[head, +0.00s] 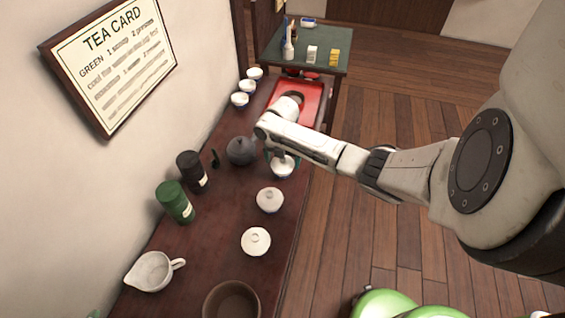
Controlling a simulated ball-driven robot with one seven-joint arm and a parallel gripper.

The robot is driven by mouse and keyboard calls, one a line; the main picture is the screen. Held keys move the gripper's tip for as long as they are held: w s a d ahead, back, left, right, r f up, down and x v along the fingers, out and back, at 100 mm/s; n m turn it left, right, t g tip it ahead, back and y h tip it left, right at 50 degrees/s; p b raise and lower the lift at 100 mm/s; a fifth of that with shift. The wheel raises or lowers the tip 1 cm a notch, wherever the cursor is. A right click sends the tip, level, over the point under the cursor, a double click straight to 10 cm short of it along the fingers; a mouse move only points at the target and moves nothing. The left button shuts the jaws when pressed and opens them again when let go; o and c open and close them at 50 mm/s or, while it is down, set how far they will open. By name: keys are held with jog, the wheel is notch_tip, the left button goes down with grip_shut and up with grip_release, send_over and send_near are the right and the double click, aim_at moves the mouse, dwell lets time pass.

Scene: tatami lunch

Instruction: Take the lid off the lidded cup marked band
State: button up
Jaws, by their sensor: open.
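Three white cups stand in a row along the right edge of the dark wooden counter. The far cup (283,170) is right under my gripper (279,154), which partly hides its top. The middle cup (270,200) and the near cup (256,242) have white lids with small knobs. Which cup bears the band mark is too small to tell. My gripper is open and points down. Its fingers are mostly hidden, and I cannot tell whether they touch the far cup.
A grey teapot (241,151) stands close left of my gripper. A dark canister (192,171), green canister (175,202), white pitcher (153,271) and brown bowl (231,300) stand on the counter (215,240). A red tray (312,98) and small white cups (247,87) are behind.

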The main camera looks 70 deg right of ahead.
jog(key=shift+c, duration=0.5)
jog(key=c, duration=1)
jog(key=shift+r, duration=0.1)
